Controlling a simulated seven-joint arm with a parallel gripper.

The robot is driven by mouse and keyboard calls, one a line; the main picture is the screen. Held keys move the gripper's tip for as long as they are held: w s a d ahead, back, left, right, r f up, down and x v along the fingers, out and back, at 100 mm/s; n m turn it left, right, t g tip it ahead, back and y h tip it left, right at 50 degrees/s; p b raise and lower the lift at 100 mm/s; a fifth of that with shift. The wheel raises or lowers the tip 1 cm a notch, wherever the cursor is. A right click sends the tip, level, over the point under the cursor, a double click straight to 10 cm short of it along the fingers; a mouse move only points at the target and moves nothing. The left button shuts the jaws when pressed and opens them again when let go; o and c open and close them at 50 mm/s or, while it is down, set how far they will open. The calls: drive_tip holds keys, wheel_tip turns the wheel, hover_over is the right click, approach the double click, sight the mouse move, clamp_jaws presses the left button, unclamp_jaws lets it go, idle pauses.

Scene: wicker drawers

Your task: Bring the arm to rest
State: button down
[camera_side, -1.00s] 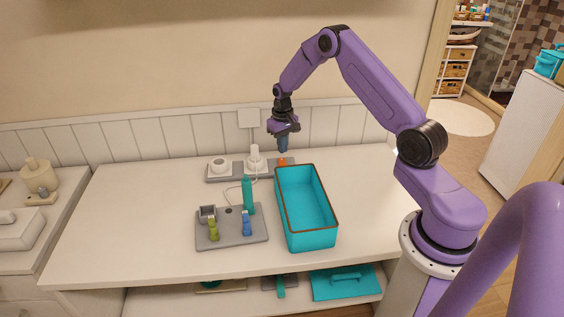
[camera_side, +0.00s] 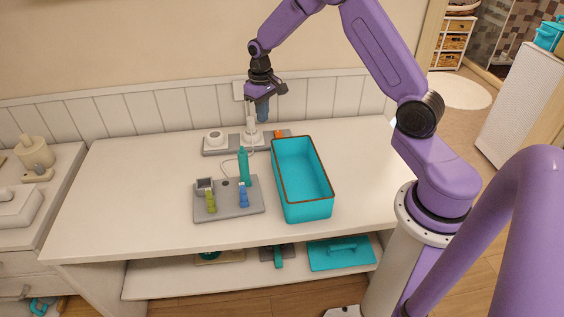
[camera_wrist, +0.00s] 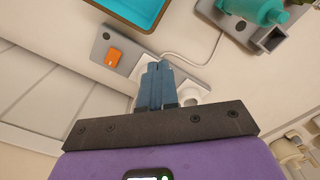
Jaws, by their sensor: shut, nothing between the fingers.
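My gripper (camera_side: 262,110) is shut and empty. In the side view it hangs fingers down above the grey power strip (camera_side: 222,151) at the back of the white table. In the wrist view its blue-grey fingers (camera_wrist: 158,70) are together and hide part of the strip and a white plug. I cannot tell how far above the strip they are.
An open teal bin (camera_side: 302,208) stands right of the strip. A grey stand (camera_side: 232,209) with a teal toothbrush-like item (camera_side: 243,166) and small green and blue pieces is in front. An orange switch (camera_side: 279,134) is on the strip. The table's left side is clear.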

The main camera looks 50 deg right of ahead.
drive_tip(key=s+a+r+n, duration=0.3)
drive_tip(key=s+a+r, duration=0.2)
drive_tip(key=s+a, duration=0.35)
drive_tip(key=s+a+r+n, duration=0.45)
drive_tip(key=s+a, duration=0.25)
drive_tip(key=s, duration=0.2)
drive_tip(key=s+r+n, duration=0.1)
drive_tip(key=s+n, duration=0.1)
drive_tip(key=s, duration=0.7)
drive_tip(key=s+d+r+n, duration=0.1)
drive_tip(key=s+n, duration=0.2)
drive_tip(key=s, duration=0.6)
drive_tip(key=shift+s+r, duration=0.25)
drive_tip(key=shift+r, duration=0.05)
